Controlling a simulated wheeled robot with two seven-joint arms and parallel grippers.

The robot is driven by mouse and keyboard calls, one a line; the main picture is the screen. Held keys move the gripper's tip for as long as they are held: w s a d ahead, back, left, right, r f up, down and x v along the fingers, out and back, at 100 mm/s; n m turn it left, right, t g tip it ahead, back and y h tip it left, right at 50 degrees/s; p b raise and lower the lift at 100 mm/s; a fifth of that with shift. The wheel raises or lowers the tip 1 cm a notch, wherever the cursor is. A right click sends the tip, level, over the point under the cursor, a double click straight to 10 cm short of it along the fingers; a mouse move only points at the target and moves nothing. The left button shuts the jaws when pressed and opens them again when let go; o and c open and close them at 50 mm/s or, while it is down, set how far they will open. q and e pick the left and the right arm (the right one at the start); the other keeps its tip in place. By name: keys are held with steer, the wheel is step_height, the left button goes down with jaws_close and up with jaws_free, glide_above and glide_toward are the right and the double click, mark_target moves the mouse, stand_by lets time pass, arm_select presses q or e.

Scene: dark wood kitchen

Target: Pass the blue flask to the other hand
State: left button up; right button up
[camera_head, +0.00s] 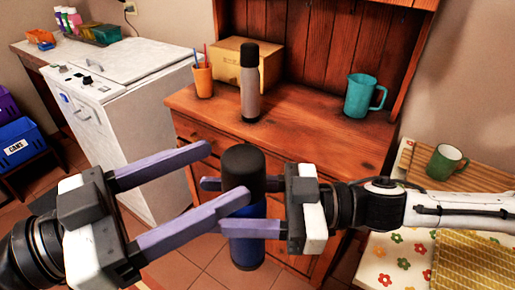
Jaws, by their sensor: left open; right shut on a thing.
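The blue flask (247,252) has a black cap and a blue body. It hangs upright in front of the wooden dresser. My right gripper (214,206) comes in from the right and is shut on the flask, its fingers on either side of the body below the cap. My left gripper (229,174) comes in from the left with its fingers wide open. Its nearer finger reaches across the front of the flask, and its farther finger ends left of the cap. I cannot tell whether either left finger touches the flask. The fingers hide part of the flask's middle.
The dresser (330,142) holds a grey-and-black flask (250,90), an orange cup (203,80), a cardboard box (229,62) and a teal jug (361,96). A white appliance (140,140) stands at left. A green mug (444,163) sits on the table at right.

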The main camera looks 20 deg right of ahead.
mark_target(263, 149)
arm_select(q)
steer(key=x, duration=0.8)
steer(key=shift+w+d, duration=0.15)
steer(key=shift+d, duration=0.2)
arm_select(e)
steer(key=shift+r, duration=0.1)
arm_select(q)
steer(key=shift+f, duration=0.1)
steer(key=shift+w+a, duration=0.1)
steer(key=c, duration=1.4)
steer(key=shift+c, duration=0.7)
arm_select(e)
steer(key=o, duration=1.5)
steer(key=shift+d, duration=0.1)
